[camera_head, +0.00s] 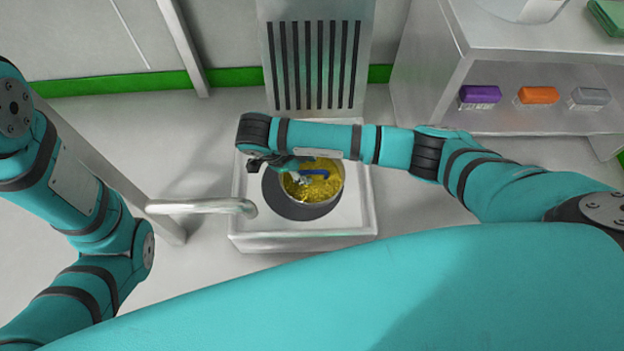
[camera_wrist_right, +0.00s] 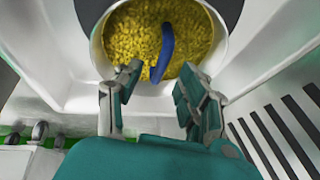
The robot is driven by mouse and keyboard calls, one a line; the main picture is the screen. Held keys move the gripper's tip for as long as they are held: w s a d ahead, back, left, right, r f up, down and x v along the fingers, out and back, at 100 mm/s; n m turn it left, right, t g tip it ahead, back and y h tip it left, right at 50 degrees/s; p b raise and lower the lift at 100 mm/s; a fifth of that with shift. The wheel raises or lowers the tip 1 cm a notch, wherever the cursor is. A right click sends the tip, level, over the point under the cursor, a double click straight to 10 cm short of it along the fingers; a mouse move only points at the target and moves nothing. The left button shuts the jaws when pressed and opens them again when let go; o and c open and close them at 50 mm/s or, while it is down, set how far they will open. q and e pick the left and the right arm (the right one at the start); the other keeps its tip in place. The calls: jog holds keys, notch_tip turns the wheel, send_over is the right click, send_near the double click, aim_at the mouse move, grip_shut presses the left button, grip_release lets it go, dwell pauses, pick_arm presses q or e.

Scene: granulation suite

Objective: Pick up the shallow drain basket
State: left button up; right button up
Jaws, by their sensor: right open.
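A round, shallow metal basket (camera_head: 318,204) sits over a dark disc on the white square basin in the head view. It holds yellow granular material, and a curved blue handle (camera_head: 316,174) lies across it. In the right wrist view the basket (camera_wrist_right: 222,42) is at the top, its far edge cut off, with the blue handle (camera_wrist_right: 166,48) running toward my fingers. My right gripper (camera_wrist_right: 158,84) is open and empty. Its fingertips are at the basket's near side, on either side of the handle's near end; contact is unclear. My left gripper is out of view.
The white basin (camera_head: 300,243) stands on the floor below a slotted metal panel (camera_head: 316,60). A bent metal pipe (camera_head: 200,206) reaches in from the left. A metal shelf unit at the right holds purple (camera_head: 480,94), orange (camera_head: 538,95) and grey (camera_head: 590,96) blocks.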

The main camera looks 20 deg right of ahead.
aim_at(311, 171)
jog(key=b+x, duration=0.3)
jog(key=x, duration=0.1)
jog(key=shift+d+f+b, duration=0.15)
jog(key=shift+f+b, duration=0.2)
jog(key=shift+f, duration=0.05)
jog(key=shift+w+r, duration=0.1)
jog(key=shift+r, duration=0.05)
jog(key=shift+c, duration=0.5)
grip_shut()
